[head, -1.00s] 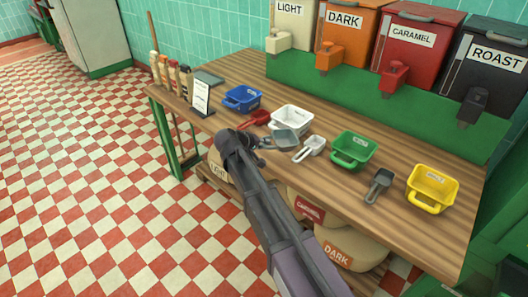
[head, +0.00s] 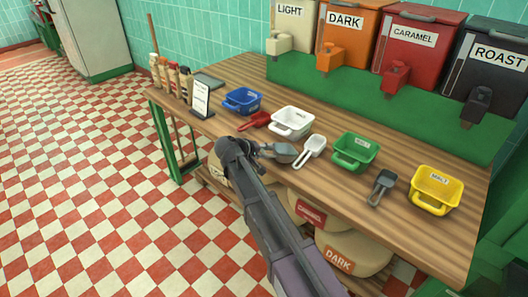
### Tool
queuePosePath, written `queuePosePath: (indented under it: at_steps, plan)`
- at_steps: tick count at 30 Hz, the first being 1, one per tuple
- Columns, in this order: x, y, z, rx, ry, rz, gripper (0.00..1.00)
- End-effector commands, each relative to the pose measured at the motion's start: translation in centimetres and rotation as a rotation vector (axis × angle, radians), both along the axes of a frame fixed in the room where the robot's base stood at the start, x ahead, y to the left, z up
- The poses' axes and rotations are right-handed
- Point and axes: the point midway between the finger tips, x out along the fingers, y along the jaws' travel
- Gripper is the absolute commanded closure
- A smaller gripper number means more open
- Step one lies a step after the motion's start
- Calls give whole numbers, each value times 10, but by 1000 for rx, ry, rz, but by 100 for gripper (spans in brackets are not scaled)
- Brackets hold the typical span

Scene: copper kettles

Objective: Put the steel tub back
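A small grey-blue steel vessel (head: 284,154), which I take for the steel tub, is at the fingertips of my gripper (head: 264,151). My gripper is at the front edge of the wooden counter (head: 230,82) and appears shut on the vessel's near side. The wrist partly hides the fingers. The vessel is between the white tub (head: 292,123) and the counter's front edge, just left of a white scoop (head: 311,150). I cannot tell whether it touches the counter.
A blue tub (head: 242,101) and red scoop (head: 254,122) lie left. A green tub (head: 354,152), dark grey scoop (head: 381,187) and yellow tub (head: 436,189) lie right. Bottles (head: 170,78) and a sign (head: 201,99) stand at the left end. Labelled dispensers (head: 346,38) line the back.

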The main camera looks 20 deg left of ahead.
Motion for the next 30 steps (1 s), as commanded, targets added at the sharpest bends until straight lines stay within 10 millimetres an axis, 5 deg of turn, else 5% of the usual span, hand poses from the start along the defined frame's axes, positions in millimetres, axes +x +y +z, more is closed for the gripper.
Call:
queuePosePath:
  at_steps: [14,30]
  plan:
    - [-8,3,7,0,0,0,48]
    - [-61,32,49,0,0,1,48]
